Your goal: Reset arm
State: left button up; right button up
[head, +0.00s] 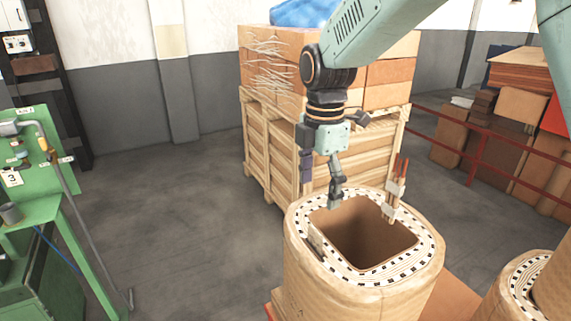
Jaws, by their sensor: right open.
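My right arm (385,35) comes in from the top right and bends down at a dark wrist joint. My right gripper (322,190) hangs over the far left rim of a large paper-wrapped coil (330,275). Its fingers are spread apart and hold nothing that I can see. One fingertip is near the coil's top; I cannot tell if it touches. The coil stands upright with a square hollow (365,232) and a dotted white rim. Reddish leads (398,177) stick up at its far right side. My left gripper is not in view.
A wooden crate (262,140) with stacked cartons stands just behind the coil. A second coil (520,285) is at lower right. A red railing (480,150) fronts boxes at right. A green workbench (45,200) stands at left. The grey floor between is clear.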

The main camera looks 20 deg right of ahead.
aim_at(316, 232)
jog(key=f, duration=1.1)
jog(key=shift+w+d+f, duration=0.1)
jog(key=shift+d+f, duration=0.1)
jog(key=shift+f, duration=0.2)
jog(key=shift+a+r, duration=0.1)
jog(key=shift+r, duration=0.5)
